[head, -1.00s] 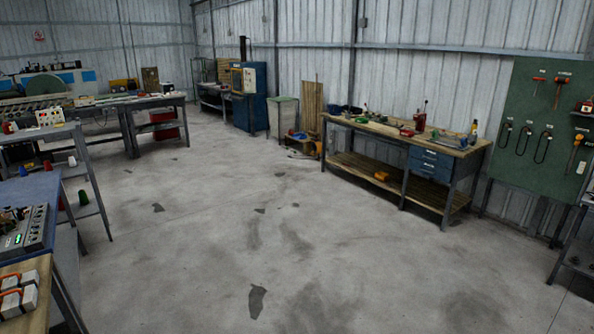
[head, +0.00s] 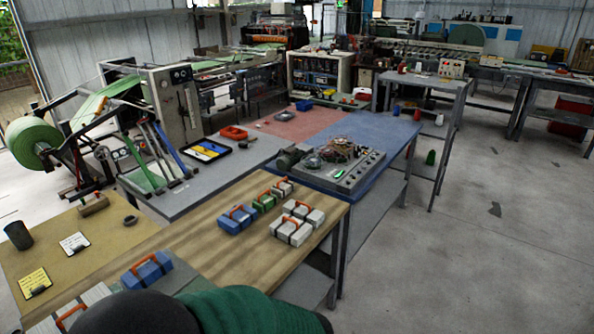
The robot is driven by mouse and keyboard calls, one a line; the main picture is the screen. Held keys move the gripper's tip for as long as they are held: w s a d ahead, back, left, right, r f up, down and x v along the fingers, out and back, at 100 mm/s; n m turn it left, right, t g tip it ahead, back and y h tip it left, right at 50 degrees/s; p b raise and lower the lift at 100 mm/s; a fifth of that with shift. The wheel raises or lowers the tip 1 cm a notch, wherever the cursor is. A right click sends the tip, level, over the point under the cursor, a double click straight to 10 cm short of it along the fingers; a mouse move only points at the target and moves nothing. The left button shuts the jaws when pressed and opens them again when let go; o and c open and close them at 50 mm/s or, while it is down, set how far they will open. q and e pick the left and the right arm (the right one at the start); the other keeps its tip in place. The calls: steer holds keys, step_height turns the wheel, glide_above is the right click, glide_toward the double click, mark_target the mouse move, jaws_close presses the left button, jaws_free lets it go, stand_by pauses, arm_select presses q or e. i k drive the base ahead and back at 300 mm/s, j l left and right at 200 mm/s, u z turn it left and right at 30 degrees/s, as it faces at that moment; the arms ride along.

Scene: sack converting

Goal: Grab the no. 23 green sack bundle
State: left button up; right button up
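A small green sack bundle (head: 264,203) with an orange strap lies on the wooden-topped table (head: 190,247), between blue and white bundles. Its number is too small to read. A blue bundle (head: 236,220) lies just in front of it to the left. White bundles (head: 291,230) lie to its right and front, and a pale one (head: 282,187) lies behind it. Neither of my grippers shows in the head view.
A dark rounded shape (head: 135,312) and green cloth (head: 235,310) block the bottom edge; I cannot tell what they are. Another blue bundle (head: 147,270) lies at the table's near left. A control unit (head: 335,165) sits on the blue table behind. Open floor (head: 470,260) is on the right.

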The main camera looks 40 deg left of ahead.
mark_target(265, 200)
steer(key=i+j+u, duration=0.1)
steer(key=i+u, duration=0.25)
steer(key=i, duration=0.2)
steer(key=i+u, duration=0.35)
steer(key=i, duration=0.25)
steer(key=i+l+u, duration=0.2)
steer(key=i+u, duration=0.15)
steer(key=i, duration=0.2)
steer(key=i+l+u, duration=0.4)
steer(key=i, duration=0.15)
